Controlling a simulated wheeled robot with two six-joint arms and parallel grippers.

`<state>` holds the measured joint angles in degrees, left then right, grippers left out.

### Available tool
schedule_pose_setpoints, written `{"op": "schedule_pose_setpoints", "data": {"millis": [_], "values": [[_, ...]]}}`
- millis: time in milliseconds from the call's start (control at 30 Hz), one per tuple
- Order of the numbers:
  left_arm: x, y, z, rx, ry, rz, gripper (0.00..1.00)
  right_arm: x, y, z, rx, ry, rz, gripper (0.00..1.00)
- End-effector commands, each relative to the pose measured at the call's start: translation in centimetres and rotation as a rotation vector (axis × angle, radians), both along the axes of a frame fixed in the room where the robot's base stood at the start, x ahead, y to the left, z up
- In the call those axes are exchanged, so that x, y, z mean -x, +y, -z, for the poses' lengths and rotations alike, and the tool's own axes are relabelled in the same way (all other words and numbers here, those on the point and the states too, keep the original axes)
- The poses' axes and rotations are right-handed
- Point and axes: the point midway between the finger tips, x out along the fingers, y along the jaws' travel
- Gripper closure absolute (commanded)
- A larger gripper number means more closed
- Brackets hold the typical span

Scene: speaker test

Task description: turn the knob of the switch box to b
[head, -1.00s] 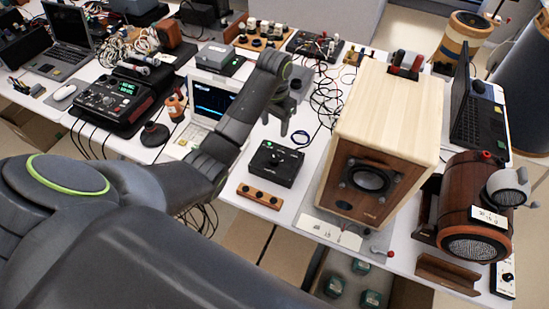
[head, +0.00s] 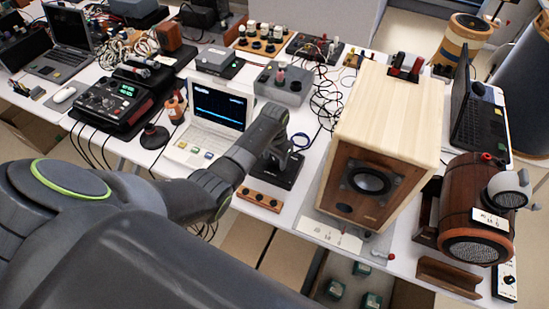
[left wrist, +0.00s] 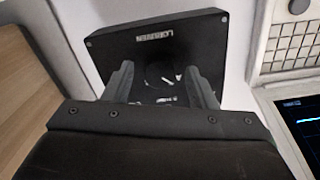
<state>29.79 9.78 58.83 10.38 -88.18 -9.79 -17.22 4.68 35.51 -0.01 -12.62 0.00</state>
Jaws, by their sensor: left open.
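The switch box is a flat black box (head: 292,172) on the white table, left of the wooden speaker, and my left gripper and forearm partly cover it. The dark round knob (left wrist: 160,76) with a white mark shows between my fingers. My left gripper (left wrist: 162,86) is open, one finger on each side of the knob; I cannot tell whether they touch it. It also shows over the box in the head view (head: 274,158). My right gripper is out of view.
The wooden speaker (head: 395,115) stands right of the box. A white instrument with a lit screen (head: 212,125) stands to its left, and a grey box (head: 283,88) behind. A small wooden strip with black knobs (head: 259,197) lies in front at the table edge.

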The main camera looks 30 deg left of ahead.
Motion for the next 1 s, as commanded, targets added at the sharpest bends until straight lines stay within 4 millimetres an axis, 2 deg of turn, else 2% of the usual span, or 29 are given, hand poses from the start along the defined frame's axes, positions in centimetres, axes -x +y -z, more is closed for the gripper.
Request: {"op": "schedule_pose_setpoints", "data": {"millis": [267,600,1000], "values": [[-0.03,-0.02,0.11,0.0,-0.001,0.0,0.48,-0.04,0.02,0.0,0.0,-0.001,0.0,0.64],[-0.03,-0.01,0.08,0.0,-0.001,0.0,0.92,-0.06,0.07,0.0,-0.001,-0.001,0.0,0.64],[-0.04,-0.02,-0.11,0.0,0.0,0.077,0.93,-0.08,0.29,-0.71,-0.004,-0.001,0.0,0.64]]}}
